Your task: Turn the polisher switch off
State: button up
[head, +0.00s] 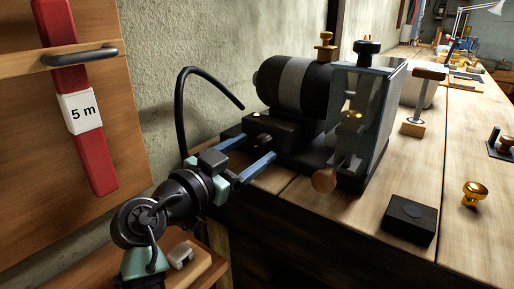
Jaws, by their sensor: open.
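The polisher (292,84) stands on the wooden bench, with a dark cylindrical motor, a grey band and a clear guard (366,110) at its right. A dark switch box (284,131) sits low at its front left. A small pale toggle-like part (262,115) shows on top of it; its position is too small to read. My gripper (258,147) is open, with two blue fingers reaching toward the front of this box. The space between the fingers looks empty. I cannot tell whether the fingertips touch the box.
A black cable (182,104) arches left of the polisher. A round wooden knob (325,180) sticks out below the guard. A black block (409,218) and brass knob (474,192) lie to the right.

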jog(key=shift+x, duration=1.2)
grip_shut()
